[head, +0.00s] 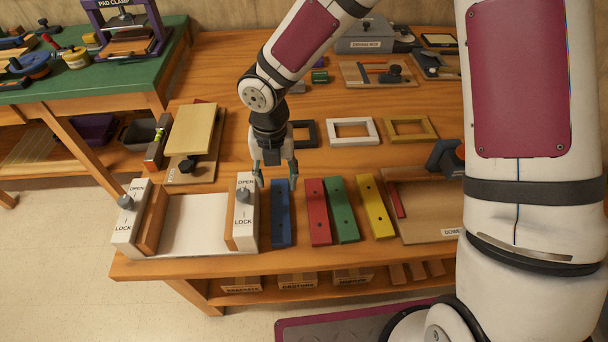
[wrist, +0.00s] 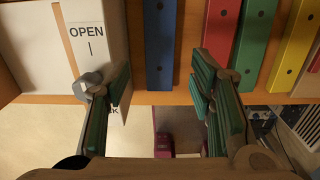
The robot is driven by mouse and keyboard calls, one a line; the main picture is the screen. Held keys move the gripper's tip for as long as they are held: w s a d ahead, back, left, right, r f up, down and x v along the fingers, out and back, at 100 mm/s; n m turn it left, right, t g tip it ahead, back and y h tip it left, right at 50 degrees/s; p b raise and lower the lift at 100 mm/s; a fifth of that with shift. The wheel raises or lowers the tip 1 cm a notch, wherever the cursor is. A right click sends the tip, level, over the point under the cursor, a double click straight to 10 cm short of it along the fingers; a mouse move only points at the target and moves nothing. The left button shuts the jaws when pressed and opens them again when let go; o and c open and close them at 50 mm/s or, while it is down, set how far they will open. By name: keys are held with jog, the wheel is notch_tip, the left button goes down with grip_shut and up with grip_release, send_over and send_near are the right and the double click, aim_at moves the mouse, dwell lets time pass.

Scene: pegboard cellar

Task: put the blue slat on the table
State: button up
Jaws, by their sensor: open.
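The blue slat (head: 281,215) lies flat on the wooden table (head: 205,265), between the white clamp block at its left and the red slat (head: 317,213). A dark hole shows in it. My gripper (head: 276,184) is open and empty, over the far end of the blue slat in the head view. In the wrist view the blue slat (wrist: 160,40) runs up the picture between my gripper's (wrist: 162,82) two spread green-padded fingers, with no contact visible. The exact height of the fingers above it is hard to tell.
The clamp block marked OPEN and LOCK (head: 243,210) stands close to the blue slat's left. A green slat (head: 342,210) and a yellow slat (head: 375,207) lie farther right. Black, white (head: 353,131) and yellow frames lie behind. The table's front edge is near.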

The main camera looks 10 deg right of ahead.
jog(key=s+d+r+m+t+h, duration=0.1)
jog(key=s+d+r+m, duration=0.2)
jog(key=d+r+m, duration=0.55)
jog(key=s+d+r+m+t+h, duration=0.1)
jog(key=s+d+r+m+h, duration=0.15)
jog(key=d+r+m, duration=0.55)
jog(key=s+d+r+m+y, duration=0.1)
jog(key=s+r+m, duration=0.3)
jog(key=s+m, duration=0.4)
jog(key=s+d+r+m+t+y, duration=0.1)
jog(key=s+r+m, duration=0.3)
jog(key=s+m, duration=0.5)
jog(key=shift+d+r+m+y, duration=0.15)
jog(key=shift+d+m+y, duration=0.7)
jog(key=shift+m, duration=0.3)
jog(key=shift+t, duration=0.6)
notch_tip(320, 180, up, 5)
jog(key=p, duration=0.3)
jog(key=shift+p, duration=0.4)
